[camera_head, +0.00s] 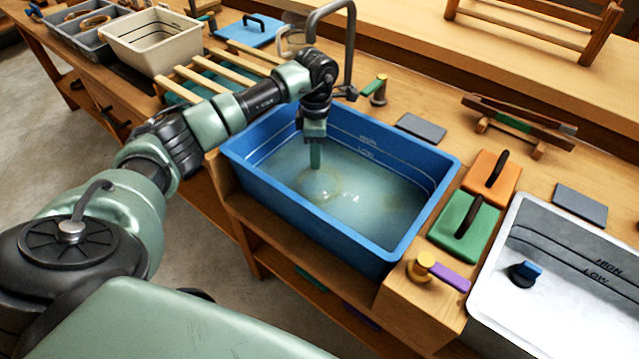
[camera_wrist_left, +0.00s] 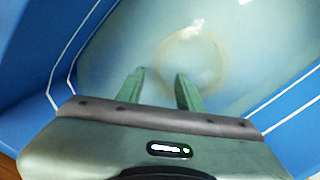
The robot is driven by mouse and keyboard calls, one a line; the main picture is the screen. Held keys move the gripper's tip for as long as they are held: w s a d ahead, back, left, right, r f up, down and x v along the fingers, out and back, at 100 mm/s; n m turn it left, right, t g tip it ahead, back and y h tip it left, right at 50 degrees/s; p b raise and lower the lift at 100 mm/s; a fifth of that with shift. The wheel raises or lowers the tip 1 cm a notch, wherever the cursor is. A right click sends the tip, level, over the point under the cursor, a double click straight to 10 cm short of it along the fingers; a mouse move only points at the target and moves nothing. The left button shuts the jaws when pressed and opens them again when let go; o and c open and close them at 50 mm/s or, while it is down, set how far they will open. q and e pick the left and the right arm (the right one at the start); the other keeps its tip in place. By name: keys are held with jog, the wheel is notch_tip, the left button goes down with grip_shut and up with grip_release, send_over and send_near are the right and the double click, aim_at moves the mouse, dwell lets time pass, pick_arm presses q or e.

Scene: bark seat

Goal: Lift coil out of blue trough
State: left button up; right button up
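The blue trough (camera_head: 308,218) stands in the bench and holds cloudy, pale green water. A faint tan ring, which looks like the coil (camera_wrist_left: 220,62), lies under the water in the left wrist view. In the head view the coil is only a blurred patch (camera_head: 326,188) near the gripper. My left gripper (camera_head: 316,166) points down into the trough, with its fingertips at or just below the water. In the wrist view its two green fingers (camera_wrist_left: 160,72) are spread apart with nothing between them. The right finger overlaps the ring's near left edge. My right gripper is not in view.
A white trough (camera_head: 490,275) with a dark blue-topped plug is at the right. Orange (camera_head: 493,172) and green (camera_head: 450,225) handled blocks lie between the troughs. A tap (camera_head: 350,50) rises behind the blue trough. A slatted rack (camera_head: 235,70) and a cream bin (camera_head: 160,45) stand left.

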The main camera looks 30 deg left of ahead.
pick_arm(q)
jog(key=f, duration=0.4)
jog(key=shift+w+f, duration=0.2)
jog(key=shift+a, duration=0.1)
grip_shut()
jog(key=shift+r, duration=0.15)
